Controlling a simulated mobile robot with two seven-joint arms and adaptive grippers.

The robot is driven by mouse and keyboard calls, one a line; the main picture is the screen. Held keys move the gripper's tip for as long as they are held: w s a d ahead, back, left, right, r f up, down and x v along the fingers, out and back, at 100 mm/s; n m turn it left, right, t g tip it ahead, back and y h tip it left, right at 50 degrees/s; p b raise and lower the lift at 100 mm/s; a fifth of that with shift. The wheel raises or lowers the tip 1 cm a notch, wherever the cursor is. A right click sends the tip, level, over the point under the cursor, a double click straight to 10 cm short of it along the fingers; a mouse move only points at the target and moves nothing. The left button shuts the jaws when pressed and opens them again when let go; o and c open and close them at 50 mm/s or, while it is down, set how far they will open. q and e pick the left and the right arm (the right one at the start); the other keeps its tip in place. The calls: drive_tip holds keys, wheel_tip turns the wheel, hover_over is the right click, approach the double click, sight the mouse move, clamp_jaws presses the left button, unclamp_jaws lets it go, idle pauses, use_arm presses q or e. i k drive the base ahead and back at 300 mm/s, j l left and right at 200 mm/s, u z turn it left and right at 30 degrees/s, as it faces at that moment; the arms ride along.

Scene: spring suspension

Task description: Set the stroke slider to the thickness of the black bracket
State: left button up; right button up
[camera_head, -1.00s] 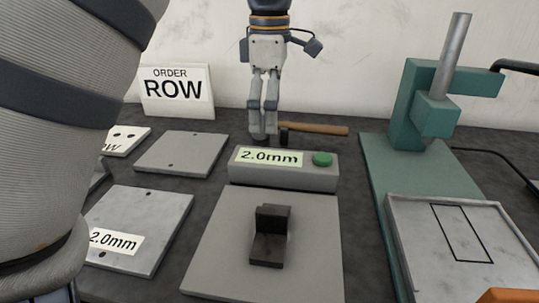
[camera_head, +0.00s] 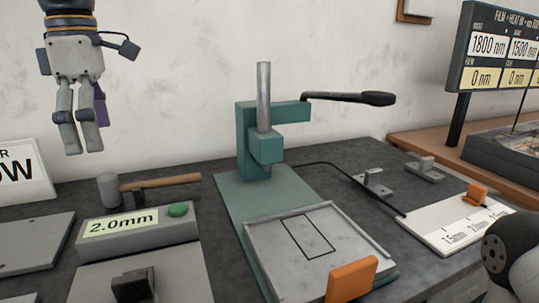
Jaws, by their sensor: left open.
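The black bracket (camera_head: 133,285) sits on the grey plate of the thickness gauge (camera_head: 137,222) at the lower left, partly cut off by the frame. The gauge display reads 2.0mm. The orange stroke slider (camera_head: 476,194) is on a white scale plate (camera_head: 458,226) at the right. The plate has 1.5mm and 2-something marks; the rest is too small or hidden. The slider sits towards its far edge. My left gripper (camera_head: 81,148) hangs open and empty above and behind the gauge, pointing down. My right gripper is out of frame.
A green press (camera_head: 263,145) with a black lever and a framed tray (camera_head: 345,241) with an orange tab stands between gauge and slider. A hammer (camera_head: 160,182) lies behind the gauge. A cable runs towards the scale. Part of my right arm shows at the right edge.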

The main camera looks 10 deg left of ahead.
sight(476, 194)
drive_tip(key=k+l, duration=1.05)
drive_tip(key=l, duration=0.2)
